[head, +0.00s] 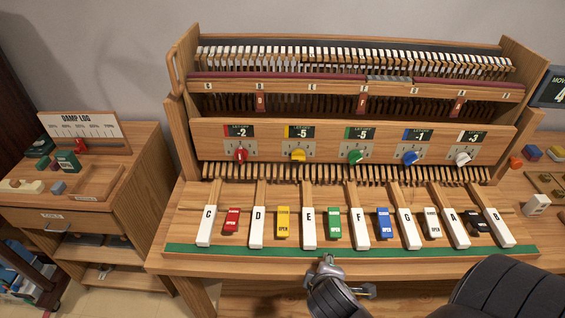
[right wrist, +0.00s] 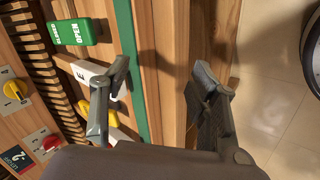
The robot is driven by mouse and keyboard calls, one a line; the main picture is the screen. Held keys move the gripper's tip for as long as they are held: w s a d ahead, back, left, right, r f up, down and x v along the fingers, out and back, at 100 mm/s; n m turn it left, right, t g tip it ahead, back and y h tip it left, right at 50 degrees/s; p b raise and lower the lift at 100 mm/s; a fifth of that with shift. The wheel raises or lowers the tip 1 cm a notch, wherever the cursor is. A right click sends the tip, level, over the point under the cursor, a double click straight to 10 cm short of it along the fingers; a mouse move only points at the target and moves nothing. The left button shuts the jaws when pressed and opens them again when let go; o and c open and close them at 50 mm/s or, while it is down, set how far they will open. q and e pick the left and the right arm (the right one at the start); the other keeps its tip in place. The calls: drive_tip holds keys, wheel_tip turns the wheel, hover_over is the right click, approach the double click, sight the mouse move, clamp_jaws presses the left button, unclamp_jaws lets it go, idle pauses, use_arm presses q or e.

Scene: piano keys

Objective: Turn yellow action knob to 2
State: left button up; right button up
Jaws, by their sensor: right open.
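The yellow action knob (head: 299,155) is on the upright wooden panel, second from the left, under a display (head: 301,132) reading -5. It also shows at the left edge of the right wrist view (right wrist: 14,90). My right gripper (head: 346,277) is open and empty at the front edge of the keyboard bench, below the E and F keys and well short of the knob. In the right wrist view its two fingers (right wrist: 165,80) are spread over the bench edge. My left gripper is not in view.
A red knob (head: 241,155) and a green knob (head: 355,156) flank the yellow one. White lettered keys and coloured blocks, including a green block (head: 334,225), stand between gripper and panel. A wooden cabinet (head: 150,185) is at the left.

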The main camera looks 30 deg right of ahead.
drive_tip(key=w+d+r+n+t+h, duration=0.1)
drive_tip(key=n, duration=0.1)
drive_tip(key=w+d+r+n+h, duration=0.1)
drive_tip(key=w+d+n, duration=0.1)
drive_tip(key=shift+w+d+r+t, duration=0.1)
drive_tip(key=shift+t, duration=0.3)
drive_tip(key=w+n, duration=0.1)
drive_tip(key=w+r+n+t+h, duration=0.1)
drive_tip(key=n, duration=0.1)
drive_tip(key=w+d+r+n+h, duration=0.1)
drive_tip(key=shift+r+n+t, duration=0.15)
drive_tip(key=shift+n+t, duration=0.15)
drive_tip(key=shift+t, duration=0.1)
drive_tip(key=w+a+r+n+t+h, duration=0.1)
drive_tip(key=w+a+r+n+t, duration=0.3)
drive_tip(key=n, duration=0.7)
drive_tip(key=n+t+p, duration=0.2)
drive_tip(key=p, duration=0.1)
approach(298, 160)
drive_tip(key=x, duration=0.7)
drive_tip(key=shift+x, duration=0.8)
drive_tip(key=c, duration=1.2)
drive_tip(key=shift+o, duration=0.2)
